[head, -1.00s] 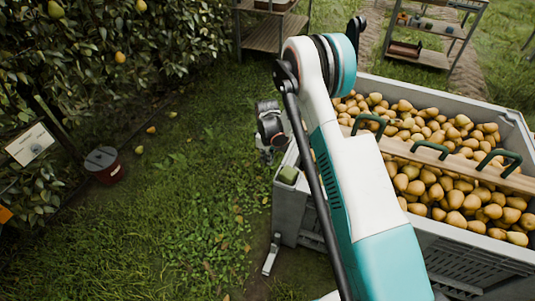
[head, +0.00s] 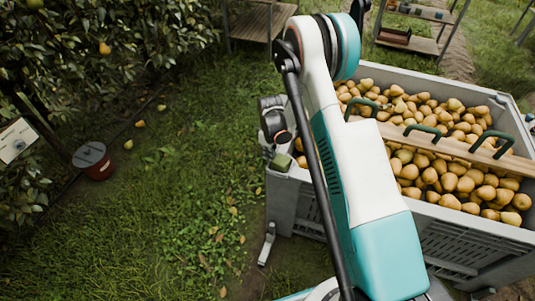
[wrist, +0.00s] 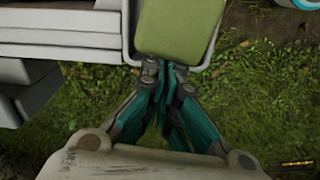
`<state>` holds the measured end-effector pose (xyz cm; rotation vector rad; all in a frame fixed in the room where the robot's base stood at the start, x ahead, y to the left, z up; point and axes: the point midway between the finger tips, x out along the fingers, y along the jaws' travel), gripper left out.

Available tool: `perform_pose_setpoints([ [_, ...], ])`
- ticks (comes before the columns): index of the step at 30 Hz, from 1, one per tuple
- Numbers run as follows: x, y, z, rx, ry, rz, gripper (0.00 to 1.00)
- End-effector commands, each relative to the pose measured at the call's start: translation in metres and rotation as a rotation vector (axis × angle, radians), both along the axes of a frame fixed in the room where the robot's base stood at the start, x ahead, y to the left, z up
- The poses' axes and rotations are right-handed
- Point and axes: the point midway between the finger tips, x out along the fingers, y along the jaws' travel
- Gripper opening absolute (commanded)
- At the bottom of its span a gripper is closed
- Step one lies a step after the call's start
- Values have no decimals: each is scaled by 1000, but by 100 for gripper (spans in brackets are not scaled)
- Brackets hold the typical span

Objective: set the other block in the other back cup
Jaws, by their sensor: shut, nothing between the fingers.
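A green block (wrist: 182,28) sits in a pale-rimmed cup (wrist: 213,47) at a corner of the crate, at the top of the wrist view. In the head view the block (head: 281,161) shows small at the crate's near-left corner. My gripper (wrist: 161,68) is shut and empty, its fingertips right by the cup's near edge. I cannot tell whether they touch it. I cannot make out a second block or another cup.
The large grey crate (head: 455,245) is full of pears, with a wooden board (head: 460,149) bearing green handles across it. A lidded bucket (head: 93,160), a sign (head: 14,140) and fruit bushes are at left. Shelves (head: 410,38) stand behind. Open grass lies left of the crate.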

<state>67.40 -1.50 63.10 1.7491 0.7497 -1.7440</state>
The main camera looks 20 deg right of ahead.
Motion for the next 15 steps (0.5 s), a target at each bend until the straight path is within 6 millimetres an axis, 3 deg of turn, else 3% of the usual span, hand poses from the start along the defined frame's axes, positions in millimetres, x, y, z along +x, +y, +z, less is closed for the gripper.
perform_pose_setpoints([
  [3, -10, -13, 0, -7, 3, -5, 0],
  [15, -8, -12, -1, -10, 5, -6, 0],
])
